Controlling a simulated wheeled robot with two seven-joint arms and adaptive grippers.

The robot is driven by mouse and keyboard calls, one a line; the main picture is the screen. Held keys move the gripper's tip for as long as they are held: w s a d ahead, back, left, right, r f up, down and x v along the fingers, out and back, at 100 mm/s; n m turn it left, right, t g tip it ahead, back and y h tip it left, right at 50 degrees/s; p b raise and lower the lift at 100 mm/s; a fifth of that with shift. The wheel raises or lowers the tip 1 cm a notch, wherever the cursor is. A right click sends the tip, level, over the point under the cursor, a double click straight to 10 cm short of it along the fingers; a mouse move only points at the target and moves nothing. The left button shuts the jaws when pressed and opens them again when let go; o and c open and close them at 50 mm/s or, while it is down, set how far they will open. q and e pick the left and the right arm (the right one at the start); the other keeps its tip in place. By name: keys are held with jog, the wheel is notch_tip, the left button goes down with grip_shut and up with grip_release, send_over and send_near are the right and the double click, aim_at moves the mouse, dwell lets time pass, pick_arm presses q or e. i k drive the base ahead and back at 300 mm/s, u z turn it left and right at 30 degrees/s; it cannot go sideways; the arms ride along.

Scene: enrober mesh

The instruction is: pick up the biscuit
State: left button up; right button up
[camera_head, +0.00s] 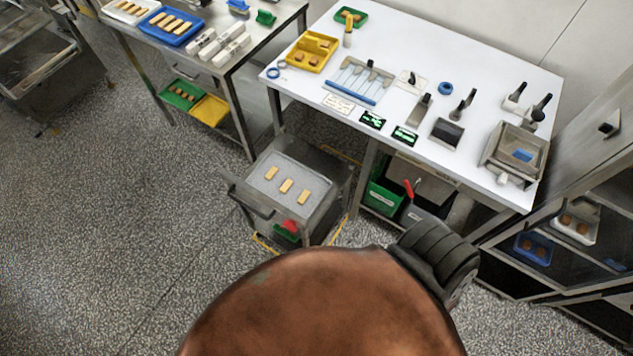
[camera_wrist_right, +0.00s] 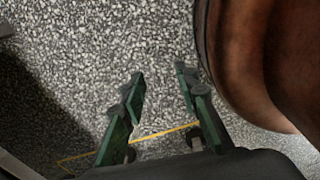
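Three pale rectangular biscuits lie apart on the grey mesh top of a low metal cart: a left one (camera_head: 271,173), a middle one (camera_head: 286,186) and a right one (camera_head: 304,197). The cart's mesh top (camera_head: 262,195) is in the middle of the head view. My right gripper (camera_wrist_right: 160,80) is in the right wrist view, its green fingers apart with nothing between them, above speckled floor. No biscuit shows in that view. My left gripper is in neither view. A large copper-coloured part of my own body fills the bottom of the head view.
More biscuits lie on a blue tray (camera_head: 190,34) and a white tray (camera_head: 112,14) on the left table. A white worktable (camera_head: 400,90) with tools and a yellow tray (camera_head: 299,62) stands behind the cart. The floor (camera_head: 130,230) left of the cart is clear.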

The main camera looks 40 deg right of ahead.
aim_at(303, 196)
jog(key=z, duration=1.15)
jog(key=i, duration=0.1)
jog(key=u, duration=0.2)
